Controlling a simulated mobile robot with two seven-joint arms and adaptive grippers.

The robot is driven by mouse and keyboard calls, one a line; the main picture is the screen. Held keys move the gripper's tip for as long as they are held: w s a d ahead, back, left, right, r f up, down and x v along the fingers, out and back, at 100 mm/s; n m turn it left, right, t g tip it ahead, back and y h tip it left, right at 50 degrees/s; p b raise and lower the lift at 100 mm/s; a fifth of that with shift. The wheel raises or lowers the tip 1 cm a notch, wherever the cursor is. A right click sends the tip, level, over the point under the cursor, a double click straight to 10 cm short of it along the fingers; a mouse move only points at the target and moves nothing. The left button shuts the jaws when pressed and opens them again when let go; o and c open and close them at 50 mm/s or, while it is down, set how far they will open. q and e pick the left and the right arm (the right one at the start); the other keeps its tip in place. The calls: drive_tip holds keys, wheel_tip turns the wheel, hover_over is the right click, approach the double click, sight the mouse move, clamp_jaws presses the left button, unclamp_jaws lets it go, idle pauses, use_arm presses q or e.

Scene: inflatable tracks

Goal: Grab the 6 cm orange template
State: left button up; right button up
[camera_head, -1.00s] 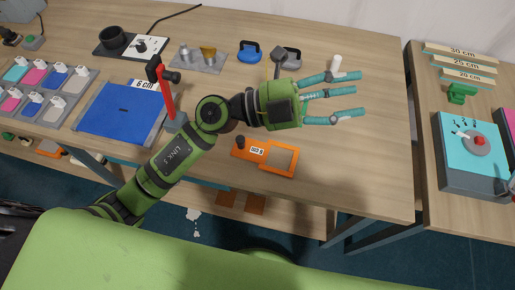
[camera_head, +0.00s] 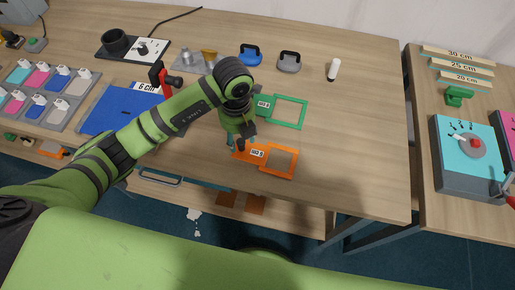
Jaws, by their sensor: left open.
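The orange template (camera_head: 280,175) lies flat near the front edge of the table, with a square opening at its right end and a white label that reads upside down as 6 cm. My left gripper (camera_head: 243,145) points down over the template's left end, its teal fingers open. The gripper hides the knob at that end. I cannot tell whether the fingers touch the template. My right gripper is not in view.
A green template (camera_head: 303,112) lies just behind the orange one. A blue-topped board (camera_head: 113,108) and a red clamp-like tool (camera_head: 156,76) are to the left. A white cylinder (camera_head: 333,69) stands at the back. The table's right side is clear.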

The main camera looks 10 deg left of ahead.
sight(241, 141)
use_arm(q)
drive_tip(key=shift+d+f+p, duration=0.1)
drive_tip(key=shift+f+p, duration=0.2)
drive_tip(key=shift+f, duration=1.35)
drive_tip(key=shift+c, duration=0.4)
clamp_jaws()
drive_tip(key=shift+r, duration=0.1)
